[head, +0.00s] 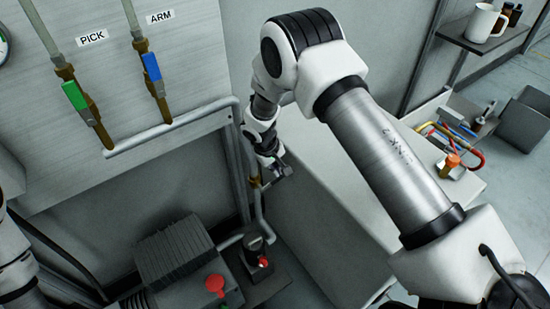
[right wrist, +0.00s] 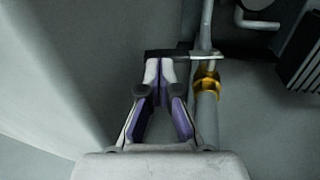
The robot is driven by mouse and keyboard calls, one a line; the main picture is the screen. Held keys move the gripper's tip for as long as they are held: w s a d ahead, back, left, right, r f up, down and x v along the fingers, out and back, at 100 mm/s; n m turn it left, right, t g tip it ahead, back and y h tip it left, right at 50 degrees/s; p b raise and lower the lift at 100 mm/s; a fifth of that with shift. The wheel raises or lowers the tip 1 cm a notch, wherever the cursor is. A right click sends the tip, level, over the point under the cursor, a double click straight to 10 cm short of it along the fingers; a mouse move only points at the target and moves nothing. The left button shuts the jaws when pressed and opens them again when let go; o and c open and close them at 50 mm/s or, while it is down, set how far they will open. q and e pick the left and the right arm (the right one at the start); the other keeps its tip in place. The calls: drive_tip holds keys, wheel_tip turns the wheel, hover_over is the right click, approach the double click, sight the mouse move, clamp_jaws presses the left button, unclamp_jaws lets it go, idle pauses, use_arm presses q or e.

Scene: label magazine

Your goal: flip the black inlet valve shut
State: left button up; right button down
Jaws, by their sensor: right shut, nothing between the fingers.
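The black inlet valve lever (right wrist: 167,54) shows in the right wrist view. It lies crosswise to the grey pipe (right wrist: 207,120), joined by a bare metal end to the brass valve body (right wrist: 206,85). The brass body also shows small in the head view (head: 254,183), low on the upright pipe. My right gripper (right wrist: 158,67) is shut and empty, its fingertips right at the lever's black part; whether they touch it I cannot tell. In the head view my right gripper (head: 279,174) is beside the valve. My left gripper is out of view.
Green PICK valve (head: 76,96) and blue ARM valve (head: 152,67) sit on the wall panel. A ribbed machine (head: 175,250) with a red knob (head: 215,284) stands below. A grey cabinet (head: 315,235) is close to the right of the pipe.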

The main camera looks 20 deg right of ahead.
drive_tip(key=shift+d+f, duration=0.15)
drive_tip(key=shift+f, duration=0.45)
drive_tip(key=shift+w+a, duration=0.2)
drive_tip(key=shift+a, duration=0.05)
